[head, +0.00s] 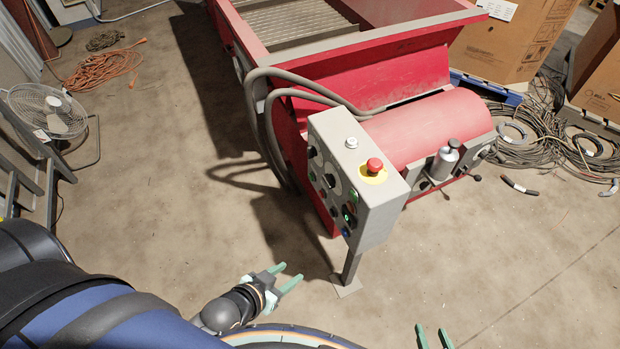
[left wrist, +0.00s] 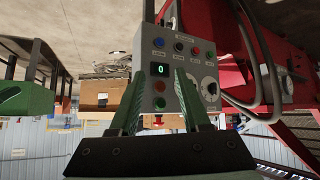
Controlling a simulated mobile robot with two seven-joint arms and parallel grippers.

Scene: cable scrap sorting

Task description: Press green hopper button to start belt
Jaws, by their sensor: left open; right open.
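A grey control box (head: 359,175) stands on a post in front of the red machine. A red mushroom button on a yellow base (head: 373,168) is on its top. A green button (head: 354,196) shows on its front face, seen at a steep angle. In the left wrist view the box face (left wrist: 185,75) appears upside down, with several small buttons, a dial and a green lit display (left wrist: 159,70) reading 0. Its labels are too small to read. My left gripper (head: 290,276) is open and empty, below and left of the box, apart from it. My right gripper (head: 433,338) is open at the bottom edge.
The red machine (head: 420,125) with its hopper fills the back middle. Grey hoses (head: 262,115) loop down beside the box. A fan (head: 50,112) and orange cord (head: 105,66) lie left. Cable coils (head: 545,135) and cardboard boxes (head: 510,45) are right. The floor around the post is clear.

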